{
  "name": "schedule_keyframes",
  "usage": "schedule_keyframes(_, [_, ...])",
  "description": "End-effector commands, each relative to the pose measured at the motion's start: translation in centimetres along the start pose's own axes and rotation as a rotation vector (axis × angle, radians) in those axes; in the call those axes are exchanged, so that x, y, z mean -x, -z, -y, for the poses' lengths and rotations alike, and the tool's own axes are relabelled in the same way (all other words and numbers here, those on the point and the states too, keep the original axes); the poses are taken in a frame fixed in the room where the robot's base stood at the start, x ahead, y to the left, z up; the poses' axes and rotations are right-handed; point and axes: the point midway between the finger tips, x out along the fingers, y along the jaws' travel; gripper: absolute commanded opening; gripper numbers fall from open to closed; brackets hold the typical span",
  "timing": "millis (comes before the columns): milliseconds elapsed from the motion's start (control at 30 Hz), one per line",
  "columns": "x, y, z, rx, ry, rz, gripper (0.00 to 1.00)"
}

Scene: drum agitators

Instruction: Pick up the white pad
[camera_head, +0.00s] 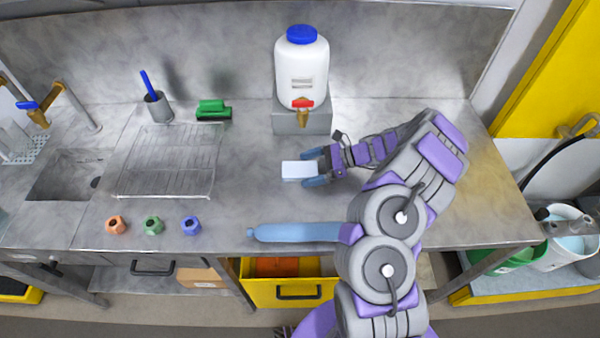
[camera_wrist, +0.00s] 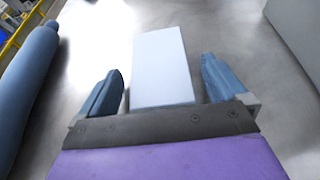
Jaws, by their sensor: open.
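The white pad (camera_head: 297,170) lies flat on the grey metal counter, in front of the white jug's stand. It is a pale rectangular block. My gripper (camera_head: 316,167) is open at the pad's right end in the head view, with its blue fingers apart. In the wrist view, the pad (camera_wrist: 163,65) lies between and beyond the fingers of my gripper (camera_wrist: 162,78). A gap shows on each side of the pad, and its near end is hidden behind the gripper's dark palm edge.
The white jug (camera_head: 301,68) with a blue cap and red tap stands on a metal block (camera_head: 318,121) behind the pad. The counter around the pad is clear.

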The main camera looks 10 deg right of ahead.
Motion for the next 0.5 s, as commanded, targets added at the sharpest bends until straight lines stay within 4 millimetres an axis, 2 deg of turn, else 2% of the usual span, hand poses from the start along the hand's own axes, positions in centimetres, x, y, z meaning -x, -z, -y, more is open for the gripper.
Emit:
schedule_keyframes(233, [-0.3,-0.04,-0.01,0.0,0.0,0.001,0.99])
schedule_keyframes(500, [-0.27,-0.03,0.0,0.0,0.001,0.001,0.73])
